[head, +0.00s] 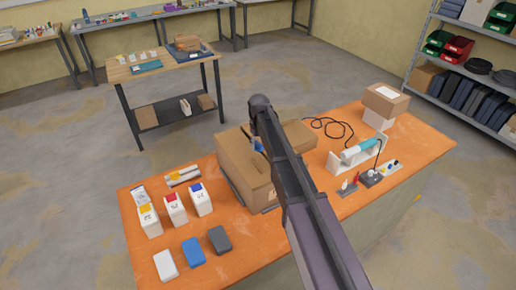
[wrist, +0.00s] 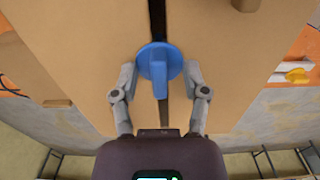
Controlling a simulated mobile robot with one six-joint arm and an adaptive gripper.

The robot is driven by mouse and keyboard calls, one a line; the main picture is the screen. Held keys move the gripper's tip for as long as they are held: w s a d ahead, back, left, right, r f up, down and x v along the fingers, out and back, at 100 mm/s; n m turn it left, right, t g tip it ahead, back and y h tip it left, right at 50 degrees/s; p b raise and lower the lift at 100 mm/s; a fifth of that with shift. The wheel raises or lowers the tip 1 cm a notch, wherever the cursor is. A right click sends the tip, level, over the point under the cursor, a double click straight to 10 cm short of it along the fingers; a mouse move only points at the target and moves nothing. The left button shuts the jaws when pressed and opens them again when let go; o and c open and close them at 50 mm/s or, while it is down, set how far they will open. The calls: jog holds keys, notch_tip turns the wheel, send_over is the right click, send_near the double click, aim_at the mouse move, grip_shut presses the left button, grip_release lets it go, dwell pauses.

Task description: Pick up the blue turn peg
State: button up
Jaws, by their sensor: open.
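The blue turn peg (wrist: 159,62) stands on the top of a cardboard box (wrist: 80,50), over the dark gap between its flaps. It has a round base and a raised grip bar. My gripper (wrist: 160,75) is open, with one finger on each side of the peg's round base. I cannot tell whether the fingers touch it. In the head view a small blue part of the peg (head: 259,146) shows beside my arm on the cardboard box (head: 237,160). My arm hides most of the peg and the gripper there.
The box stands on an orange-topped table (head: 290,225). Socket boxes with yellow, red and blue tops stand at left, with white, blue and grey blocks in front. A soldering-like tool on a white stand (head: 358,155) and stacked cartons (head: 385,100) are at right.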

dwell(0.3)
grip_shut()
jog(key=shift+r, duration=0.1)
notch_tip(320, 180, up, 10)
jog(key=p, duration=1)
jog(key=shift+r, duration=0.1)
dwell(1.0)
notch_tip(320, 180, up, 5)
jog(key=p, duration=0.5)
send_over(259, 143)
jog(key=shift+a+f, duration=0.1)
jog(key=shift+f, duration=0.1)
dwell(0.3)
dwell(0.6)
